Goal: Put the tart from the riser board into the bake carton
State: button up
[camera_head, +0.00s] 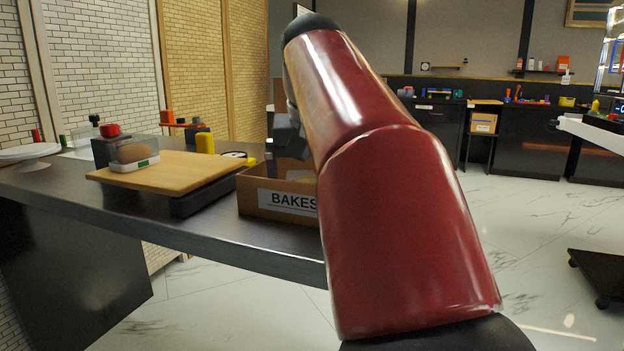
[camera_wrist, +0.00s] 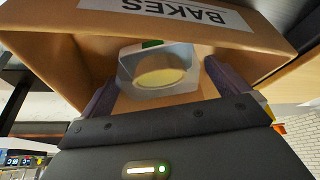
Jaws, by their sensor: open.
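The tart (camera_wrist: 162,77) is pale yellow and round, in a white and clear pack with a green mark. In the wrist view it lies inside the bake carton (camera_wrist: 60,50), a brown box with an upside-down BAKES label. My gripper (camera_wrist: 160,80) is open, with one finger on each side of the pack; I cannot tell whether they touch it. In the head view the bake carton (camera_head: 250,197) stands right of the riser board (camera_head: 180,172), partly hidden by my red arm. The tart is not visible in the head view.
A clear pack with a brown roll (camera_head: 133,153) sits on the riser board. Behind it are a dark block with a red top (camera_head: 109,131), a yellow item (camera_head: 205,143) and a white plate stand (camera_head: 28,152). The dark counter (camera_head: 150,213) has bare room along its front.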

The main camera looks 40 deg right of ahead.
jog(key=p+v, duration=0.4)
jog(key=v, duration=0.7)
jog(key=shift+s+a+r, duration=0.1)
jog(key=shift+a, duration=0.05)
